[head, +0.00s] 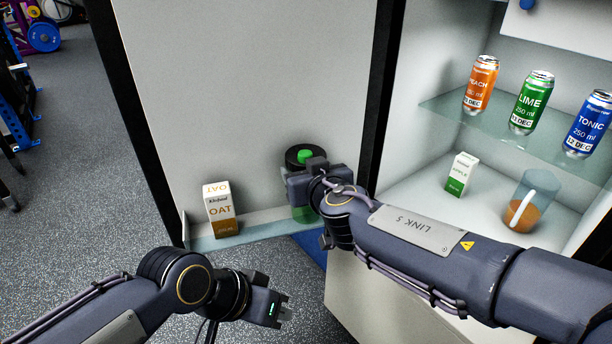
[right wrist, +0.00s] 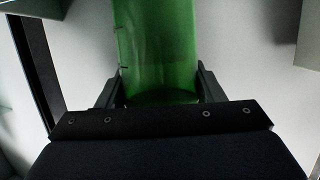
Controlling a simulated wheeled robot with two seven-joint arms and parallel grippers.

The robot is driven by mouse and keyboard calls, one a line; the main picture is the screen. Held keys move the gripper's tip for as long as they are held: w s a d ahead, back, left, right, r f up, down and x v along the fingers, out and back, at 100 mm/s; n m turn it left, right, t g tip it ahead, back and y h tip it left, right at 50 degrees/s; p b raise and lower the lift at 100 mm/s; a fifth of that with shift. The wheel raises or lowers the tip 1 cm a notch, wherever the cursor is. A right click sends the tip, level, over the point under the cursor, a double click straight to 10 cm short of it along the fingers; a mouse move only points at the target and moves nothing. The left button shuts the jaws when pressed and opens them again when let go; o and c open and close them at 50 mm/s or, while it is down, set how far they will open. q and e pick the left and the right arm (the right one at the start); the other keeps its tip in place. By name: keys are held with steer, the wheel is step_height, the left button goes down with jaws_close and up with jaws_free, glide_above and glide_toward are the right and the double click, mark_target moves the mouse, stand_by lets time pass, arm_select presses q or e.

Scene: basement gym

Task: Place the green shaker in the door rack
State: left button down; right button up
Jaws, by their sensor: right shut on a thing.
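The green shaker (head: 304,214) with a black lid and green cap is at the right part of the door rack (head: 262,226), on the inner face of the open fridge door. My right gripper (head: 306,182) is shut on the shaker and hides much of its body. In the right wrist view the green shaker (right wrist: 158,45) stands between the two fingers (right wrist: 160,90). I cannot tell whether its base touches the rack floor. My left gripper (head: 285,309) is empty in front of and below the rack; its fingers look a little apart.
An oat carton (head: 221,210) stands at the rack's left end, with free room between it and the shaker. In the fridge, peach (head: 480,84), lime (head: 532,102) and tonic (head: 589,123) cans stand on a glass shelf. Below are a small apple carton (head: 461,175) and a cup (head: 528,205).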

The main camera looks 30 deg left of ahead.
steer(key=shift+r, duration=0.1)
steer(key=o, duration=1.8)
steer(key=shift+c, duration=0.2)
steer(key=shift+s+d, duration=0.1)
steer(key=v, duration=1.2)
